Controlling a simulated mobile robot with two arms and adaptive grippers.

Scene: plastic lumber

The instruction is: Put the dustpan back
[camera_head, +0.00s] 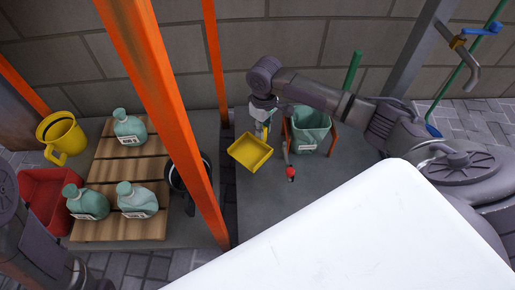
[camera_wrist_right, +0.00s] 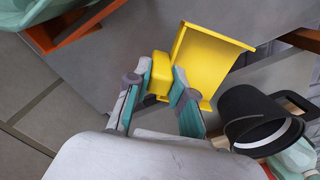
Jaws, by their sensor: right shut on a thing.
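In the right wrist view, my right gripper (camera_wrist_right: 163,78) is shut on the dustpan's short block-like handle, with the pan (camera_wrist_right: 207,62) stretching out beyond the fingers. Part of my left arm shows at the lower left of the head view, but its gripper cannot be made out.
An orange post (camera_head: 172,115) rises left of the dustpan. Beyond it are a black bucket (camera_head: 178,180) and a wooden pallet (camera_head: 105,170) with teal bottles. A white surface (camera_head: 360,240) fills the front.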

